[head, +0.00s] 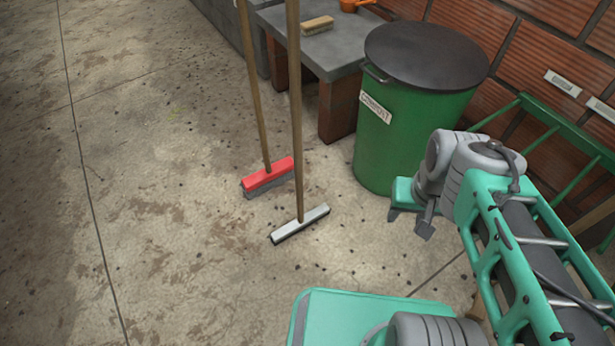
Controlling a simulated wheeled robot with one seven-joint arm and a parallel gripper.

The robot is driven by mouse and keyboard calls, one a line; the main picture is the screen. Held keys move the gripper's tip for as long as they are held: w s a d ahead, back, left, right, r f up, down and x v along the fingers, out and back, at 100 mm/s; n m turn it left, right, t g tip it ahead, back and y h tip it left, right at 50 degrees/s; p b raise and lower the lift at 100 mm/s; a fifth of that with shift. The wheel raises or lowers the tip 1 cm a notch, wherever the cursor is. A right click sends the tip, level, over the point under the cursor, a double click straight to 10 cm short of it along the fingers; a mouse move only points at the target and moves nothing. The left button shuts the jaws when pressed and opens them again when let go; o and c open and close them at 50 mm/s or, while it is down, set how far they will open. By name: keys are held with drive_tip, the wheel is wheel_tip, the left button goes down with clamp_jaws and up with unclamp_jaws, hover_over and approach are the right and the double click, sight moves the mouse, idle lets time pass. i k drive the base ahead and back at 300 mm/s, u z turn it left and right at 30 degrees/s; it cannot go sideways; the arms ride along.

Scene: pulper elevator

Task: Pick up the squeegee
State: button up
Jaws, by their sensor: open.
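The squeegee (300,225) stands in the middle of the head view, its pale metal head on the concrete floor. Its long wooden handle rises nearly upright and runs out of the top of the picture. My gripper (407,215) is to the right of the squeegee head, in front of the green bin, apart from the squeegee. It is open, and nothing shows between its fingers. Part of it is hidden by my grey wrist.
A red broom (268,178) stands just behind and left of the squeegee. A green bin (385,140) with a dark lid stands behind my gripper. A stone bench (330,55) holds a brush (304,25). A green rack (560,125) is at right. The left floor is clear.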

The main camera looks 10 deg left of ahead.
sight(302, 221)
drive_tip(key=z, duration=0.75)
drive_tip(key=k, duration=1)
drive_tip(key=u, duration=2.1)
drive_tip(key=i, duration=0.5)
drive_tip(key=z, duration=0.05)
